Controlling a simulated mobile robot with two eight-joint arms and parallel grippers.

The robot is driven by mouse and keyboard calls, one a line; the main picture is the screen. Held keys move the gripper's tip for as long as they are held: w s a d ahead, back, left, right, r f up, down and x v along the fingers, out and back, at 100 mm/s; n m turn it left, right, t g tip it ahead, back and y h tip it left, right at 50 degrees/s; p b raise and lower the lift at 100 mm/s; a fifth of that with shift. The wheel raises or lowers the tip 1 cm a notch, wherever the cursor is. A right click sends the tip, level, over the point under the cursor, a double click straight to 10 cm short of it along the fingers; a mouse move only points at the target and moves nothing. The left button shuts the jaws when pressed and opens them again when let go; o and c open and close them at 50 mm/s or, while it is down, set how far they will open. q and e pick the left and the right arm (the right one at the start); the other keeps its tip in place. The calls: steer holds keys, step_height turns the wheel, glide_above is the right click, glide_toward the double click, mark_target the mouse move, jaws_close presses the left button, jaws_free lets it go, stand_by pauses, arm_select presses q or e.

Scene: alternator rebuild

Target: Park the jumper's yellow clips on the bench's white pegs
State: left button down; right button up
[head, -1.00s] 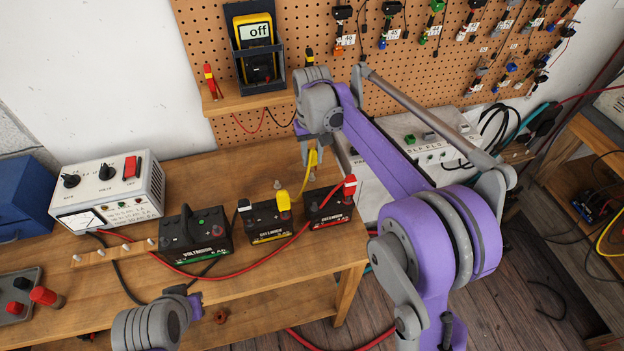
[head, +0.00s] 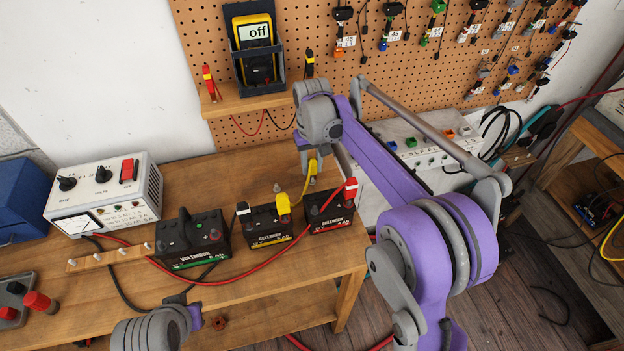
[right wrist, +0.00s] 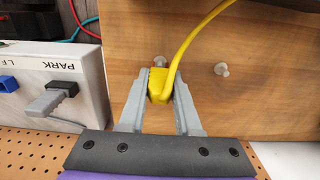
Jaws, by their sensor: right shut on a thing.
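My right gripper (head: 313,158) is shut on one yellow clip (right wrist: 158,86), with the yellow cable running from it. It is over the bench behind the batteries. A pale peg (right wrist: 159,61) stands just past the clip in the right wrist view; I cannot tell whether they touch. A second peg (right wrist: 221,69) stands bare; in the head view it is the peg (head: 277,188) behind the middle battery. The jumper's other yellow clip (head: 283,203) sits on the middle battery's right terminal. My left arm shows at the bottom edge, but its gripper is not visible.
The green-striped battery (head: 193,240), yellow-striped battery (head: 268,229) and red-striped battery (head: 330,213) stand in a row in front. A wooden rail (head: 110,258) with several small white pegs lies left. A white PARK panel (right wrist: 55,75) stands beside the gripper.

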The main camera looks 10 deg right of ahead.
arm_select(q)
steer(key=shift+f, duration=0.1)
arm_select(e)
steer(key=shift+f, duration=0.2)
steer(key=o, duration=1)
steer(key=shift+r, duration=0.1)
step_height(320, 180, up, 9)
steer(key=p, duration=0.4)
steer(key=shift+f, duration=0.2)
arm_select(q)
steer(key=r, duration=0.2)
steer(key=w+r, duration=0.2)
steer(key=r, duration=0.1)
steer(key=shift+w+r, duration=0.15)
steer(key=shift+r, duration=0.15)
arm_select(e)
steer(key=shift+w+f, duration=0.1)
steer(key=shift+f, duration=0.05)
